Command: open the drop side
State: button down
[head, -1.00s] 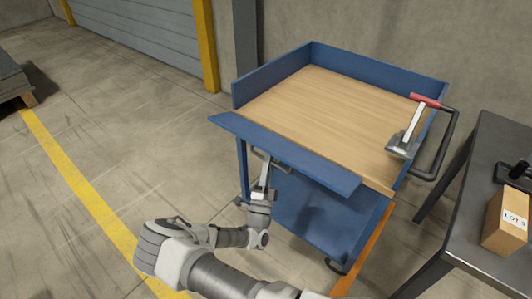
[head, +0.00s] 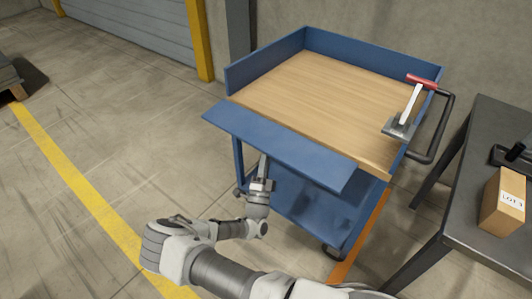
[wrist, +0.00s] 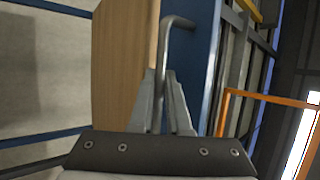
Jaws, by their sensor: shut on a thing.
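The drop side (head: 277,145) is the long blue panel along the near edge of the cart. It is tilted outward and lies nearly flat, below the wooden deck (head: 335,107). My gripper (head: 264,168) is below the panel's outer edge in the head view, with its fingertips hidden behind the panel. In the wrist view my gripper (wrist: 165,85) is shut on a bent grey metal handle (wrist: 174,24) beside the blue panel (wrist: 201,55).
The cart's black push handle (head: 439,130) sticks out right. A dark table (head: 465,205) with a cardboard box (head: 503,199) stands at the right.

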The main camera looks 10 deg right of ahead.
jog(key=c, duration=0.9)
grip_release()
jog(key=p+v, duration=0.1)
jog(key=v, duration=1.6)
jog(key=shift+s+a+p, duration=0.1)
jog(key=shift+s+p, duration=0.1)
jog(key=shift+p, duration=0.2)
jog(key=shift+s, duration=0.1)
